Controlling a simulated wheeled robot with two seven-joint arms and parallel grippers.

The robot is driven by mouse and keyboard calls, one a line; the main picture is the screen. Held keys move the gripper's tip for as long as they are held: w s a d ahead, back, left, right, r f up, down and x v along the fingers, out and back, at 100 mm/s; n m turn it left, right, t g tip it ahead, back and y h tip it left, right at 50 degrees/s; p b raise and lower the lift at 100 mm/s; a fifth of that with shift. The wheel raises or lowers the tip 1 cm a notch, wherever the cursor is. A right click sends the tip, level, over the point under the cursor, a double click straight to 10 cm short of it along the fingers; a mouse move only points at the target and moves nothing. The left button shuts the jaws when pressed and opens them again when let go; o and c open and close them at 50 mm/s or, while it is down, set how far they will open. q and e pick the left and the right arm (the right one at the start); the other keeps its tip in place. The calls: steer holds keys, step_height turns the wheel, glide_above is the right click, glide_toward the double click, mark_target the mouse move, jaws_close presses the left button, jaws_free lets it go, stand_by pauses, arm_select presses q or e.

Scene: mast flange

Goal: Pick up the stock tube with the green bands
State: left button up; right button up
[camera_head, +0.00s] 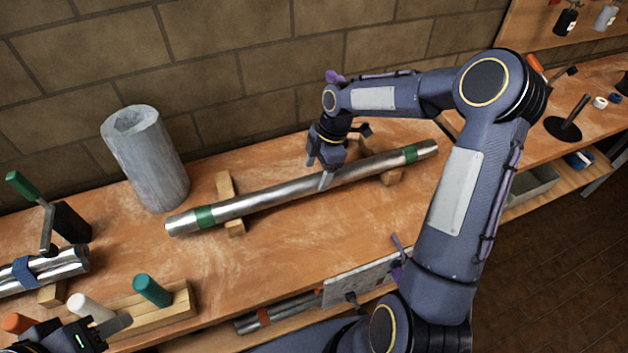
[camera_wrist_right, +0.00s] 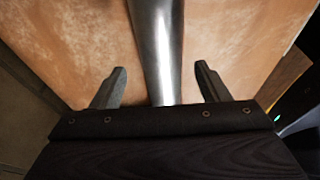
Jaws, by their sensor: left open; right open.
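The stock tube with the green bands (camera_head: 265,199) is a long shiny metal tube lying on wooden rests on the bench, with a green band near each end. My right gripper (camera_head: 325,178) is over the middle of the tube, pointing down. In the right wrist view the tube (camera_wrist_right: 158,50) runs between the two open fingers (camera_wrist_right: 158,88), with a gap on each side. The green bands do not show in that view. My left gripper (camera_head: 122,326) is at the lower left, open, near the wooden block with coloured handles and away from the tube.
A grey stone-like cylinder (camera_head: 146,160) stands left of the tube, before the brick wall. A tube with a blue band (camera_head: 24,272) lies at the far left beside a green-handled clamp (camera_head: 46,212). A wooden block (camera_head: 150,312) holds coloured handles. Bare bench lies in front of the tube.

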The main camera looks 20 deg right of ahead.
steer(key=shift+x, duration=1.5)
steer(key=shift+s+d+r, duration=0.1)
steer(key=shift+s, duration=0.05)
steer(key=c, duration=1.4)
